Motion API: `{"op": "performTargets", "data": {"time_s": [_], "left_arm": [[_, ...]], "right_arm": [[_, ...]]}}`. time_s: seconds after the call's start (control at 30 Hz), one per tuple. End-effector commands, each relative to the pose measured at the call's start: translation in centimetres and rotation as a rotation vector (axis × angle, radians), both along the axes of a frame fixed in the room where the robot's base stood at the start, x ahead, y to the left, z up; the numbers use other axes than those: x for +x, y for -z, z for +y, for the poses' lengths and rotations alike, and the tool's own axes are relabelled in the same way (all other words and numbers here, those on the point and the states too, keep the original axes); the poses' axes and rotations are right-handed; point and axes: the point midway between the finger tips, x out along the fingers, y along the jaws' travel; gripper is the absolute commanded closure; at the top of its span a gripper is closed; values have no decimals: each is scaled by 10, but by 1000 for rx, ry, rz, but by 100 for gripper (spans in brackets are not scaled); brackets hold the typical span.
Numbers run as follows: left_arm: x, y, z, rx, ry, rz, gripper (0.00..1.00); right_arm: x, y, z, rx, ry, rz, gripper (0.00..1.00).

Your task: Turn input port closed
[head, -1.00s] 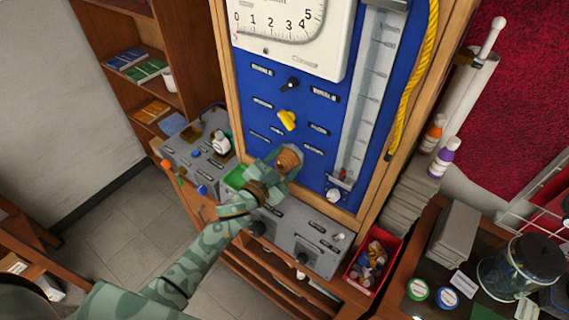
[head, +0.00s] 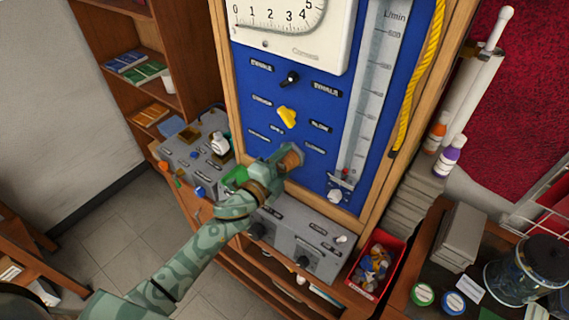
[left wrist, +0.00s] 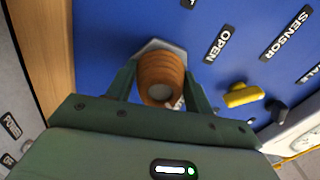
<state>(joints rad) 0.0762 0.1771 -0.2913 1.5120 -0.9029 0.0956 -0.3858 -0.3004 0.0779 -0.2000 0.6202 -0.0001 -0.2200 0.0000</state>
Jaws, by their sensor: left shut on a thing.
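A brown ribbed round knob (head: 293,158) sits low on the blue panel (head: 262,120). It also shows in the left wrist view (left wrist: 160,76), with a pale hexagonal base behind it against the panel. My left gripper (head: 282,162) is shut on this knob, one finger on each side in the wrist view (left wrist: 157,88). A label reading OPEN (left wrist: 218,44) is on the panel beside the knob. Part of the knob is hidden by the gripper in the head view. My right gripper is not in view.
A yellow handle (head: 287,117) and a black knob (head: 291,79) are above on the panel. A clear scaled flow tube (head: 371,90) stands to the right. Grey control boxes (head: 300,238) and a red bin (head: 375,262) lie below.

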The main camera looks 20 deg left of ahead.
Motion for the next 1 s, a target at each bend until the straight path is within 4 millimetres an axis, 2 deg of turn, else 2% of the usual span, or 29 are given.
{"op": "performTargets", "data": {"time_s": [0.3, 0.87, 0.9, 0.97, 1.0], "left_arm": [[0, 1, 0, 121, 1, -42, 71], [-1, 1, 0, 152, 0, -52, 71], [0, 2, 0, 152, 0, -52, 42], [0, 1, 0, 151, 0, -52, 27], [0, 1, 0, 151, 0, -52, 27]], "right_arm": [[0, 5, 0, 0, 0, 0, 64], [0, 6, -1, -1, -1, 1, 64], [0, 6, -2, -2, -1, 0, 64], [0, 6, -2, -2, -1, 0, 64], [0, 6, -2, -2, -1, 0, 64]]}}
